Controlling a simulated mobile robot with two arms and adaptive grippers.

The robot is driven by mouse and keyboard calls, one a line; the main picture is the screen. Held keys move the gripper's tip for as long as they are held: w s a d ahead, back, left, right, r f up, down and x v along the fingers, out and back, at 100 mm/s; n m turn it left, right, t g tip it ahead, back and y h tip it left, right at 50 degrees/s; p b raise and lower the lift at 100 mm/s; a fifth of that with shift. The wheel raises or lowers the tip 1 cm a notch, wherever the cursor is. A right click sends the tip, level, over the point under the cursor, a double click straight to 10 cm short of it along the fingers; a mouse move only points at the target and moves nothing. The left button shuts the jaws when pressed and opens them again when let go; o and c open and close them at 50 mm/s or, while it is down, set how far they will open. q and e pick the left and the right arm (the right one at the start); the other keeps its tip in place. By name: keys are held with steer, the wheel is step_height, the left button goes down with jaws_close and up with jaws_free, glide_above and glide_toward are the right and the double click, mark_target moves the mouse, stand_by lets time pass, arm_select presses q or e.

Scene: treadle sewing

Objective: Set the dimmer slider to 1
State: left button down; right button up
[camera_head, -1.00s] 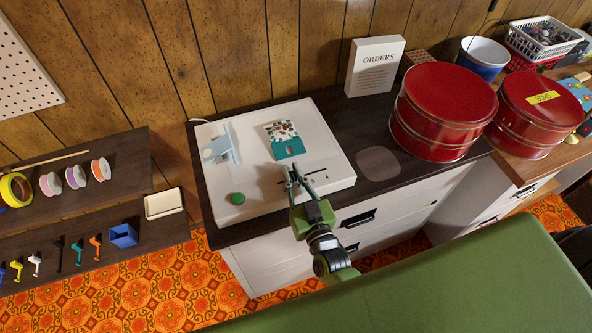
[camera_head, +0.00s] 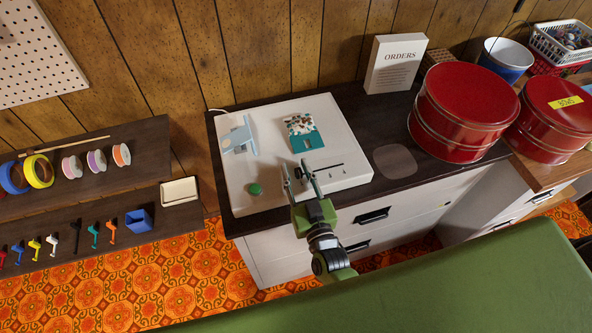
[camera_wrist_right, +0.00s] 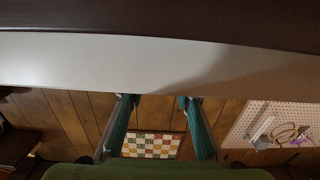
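A white panel box (camera_head: 238,200) lies on the dark counter top. A dark slot with small marks, apparently the dimmer slider track (camera_head: 329,168), is on its front right part; the knob is too small to make out clearly. My right gripper (camera_head: 296,170) is over the panel's front, just left of the track, with fingers apart and nothing between them. In the right wrist view its two teal fingers (camera_wrist_right: 157,100) are apart below the pale panel edge (camera_wrist_right: 90,62). I cannot tell whether they touch the panel. My left gripper is not in view.
The panel also carries a green button (camera_head: 255,189), a light blue bracket (camera_head: 240,138) and a teal patterned card (camera_head: 304,134). A red tin (camera_head: 464,105) and an ORDERS sign (camera_head: 396,63) stand to the right. A round pale patch (camera_head: 394,160) of counter is clear.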

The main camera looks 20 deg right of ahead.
steer(key=s, duration=1.2)
steer(key=shift+d, duration=0.15)
